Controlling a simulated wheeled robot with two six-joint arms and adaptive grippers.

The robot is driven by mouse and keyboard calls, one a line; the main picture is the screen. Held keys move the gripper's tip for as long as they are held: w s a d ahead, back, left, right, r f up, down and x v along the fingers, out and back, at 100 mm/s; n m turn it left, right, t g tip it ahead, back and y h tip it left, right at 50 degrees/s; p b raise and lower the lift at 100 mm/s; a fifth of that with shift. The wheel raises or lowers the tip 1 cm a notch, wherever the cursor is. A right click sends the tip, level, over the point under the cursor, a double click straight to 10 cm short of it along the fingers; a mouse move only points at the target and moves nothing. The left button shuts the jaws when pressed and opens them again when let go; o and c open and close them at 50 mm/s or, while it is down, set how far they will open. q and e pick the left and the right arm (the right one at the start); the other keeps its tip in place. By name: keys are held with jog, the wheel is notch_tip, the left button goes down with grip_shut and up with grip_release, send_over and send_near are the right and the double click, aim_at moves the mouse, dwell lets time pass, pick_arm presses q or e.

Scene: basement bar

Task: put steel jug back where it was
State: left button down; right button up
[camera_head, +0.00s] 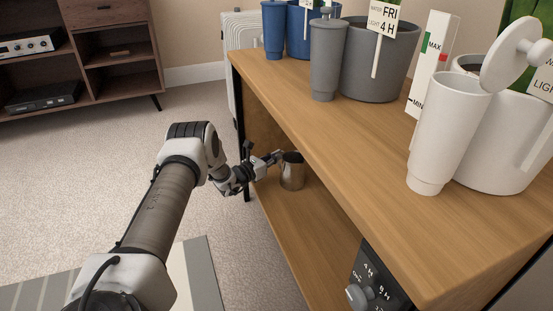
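The steel jug (292,174) is upright on the lower shelf (290,222) of the wooden unit, just under the edge of its top. My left gripper (275,158) reaches in from the left, with its fingertips at the jug's upper left side. The fingers are small and partly overlap the jug, so I cannot tell whether they are closed on it. The jug's handle is not clearly visible. My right gripper is not in view.
The wooden top (370,150) overhangs the shelf. On it stand a blue cup (274,30), a grey cup (326,60), a grey pot (375,65), a white cup (440,135) and a white pot (505,150). A knob panel (375,285) is at the front.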

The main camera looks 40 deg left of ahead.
pick_arm(q)
jog(key=c, duration=1.3)
grip_release()
jog(key=shift+f, duration=0.1)
jog(key=shift+s+r, duration=0.15)
jog(key=shift+r, duration=0.05)
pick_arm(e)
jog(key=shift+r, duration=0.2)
pick_arm(q)
jog(key=shift+s+a+p, duration=0.15)
jog(key=shift+s+p, duration=0.85)
jog(key=shift+s, duration=0.95)
jog(key=shift+s+a+p, duration=0.2)
jog(key=shift+s+p, duration=0.85)
jog(key=shift+s, duration=0.9)
jog(key=shift+s+a+p, duration=0.15)
jog(key=shift+s+p, duration=0.85)
jog(key=shift+s, duration=0.95)
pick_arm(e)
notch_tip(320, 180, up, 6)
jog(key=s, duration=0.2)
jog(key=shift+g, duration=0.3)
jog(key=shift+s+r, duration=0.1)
